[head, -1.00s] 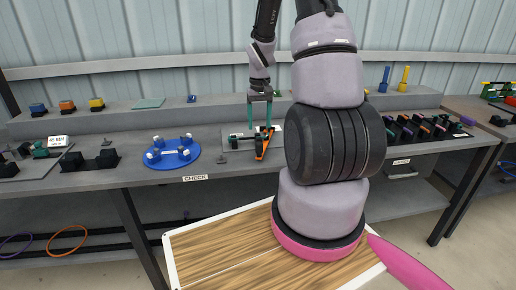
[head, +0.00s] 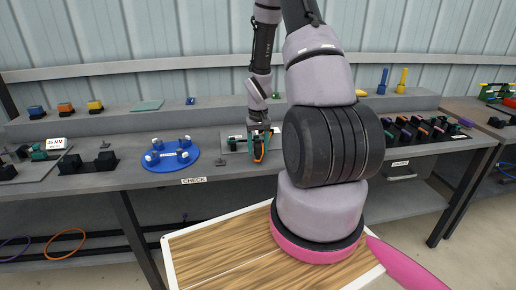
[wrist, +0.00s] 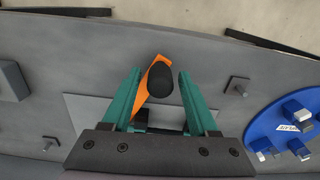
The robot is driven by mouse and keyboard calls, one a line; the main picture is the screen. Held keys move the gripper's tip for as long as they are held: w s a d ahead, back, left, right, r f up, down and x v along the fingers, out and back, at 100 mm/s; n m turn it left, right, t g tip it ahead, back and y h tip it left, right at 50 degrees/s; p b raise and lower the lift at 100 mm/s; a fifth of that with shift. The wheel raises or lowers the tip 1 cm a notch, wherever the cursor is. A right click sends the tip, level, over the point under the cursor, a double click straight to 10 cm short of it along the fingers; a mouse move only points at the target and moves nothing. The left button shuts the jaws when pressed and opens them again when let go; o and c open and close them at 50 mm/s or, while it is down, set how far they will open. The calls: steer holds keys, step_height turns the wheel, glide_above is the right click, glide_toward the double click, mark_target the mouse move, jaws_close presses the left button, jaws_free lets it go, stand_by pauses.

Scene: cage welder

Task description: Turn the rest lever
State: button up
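The lever is orange with a black rounded knob (wrist: 160,82). It rises from a light grey plate on the bench. In the wrist view its orange part (wrist: 143,105) shows behind and beside the knob. My gripper (wrist: 158,85) has two teal fingers, spread apart, one on each side of the lever. Gaps show between the fingers and the knob. In the head view my gripper (head: 258,140) is down at the lever, and only a little of the orange (head: 258,157) shows. The lever's base is mostly hidden by my gripper.
A blue round plate (head: 172,155) with several white-topped blocks stands left of the lever on the grey bench (head: 215,172). Small dark posts stand near it, one in the wrist view (wrist: 238,87). A raised shelf (head: 150,121) runs behind. Several dark blocks (head: 425,128) sit to the right.

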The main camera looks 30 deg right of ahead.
jaws_close()
stand_by(1.2)
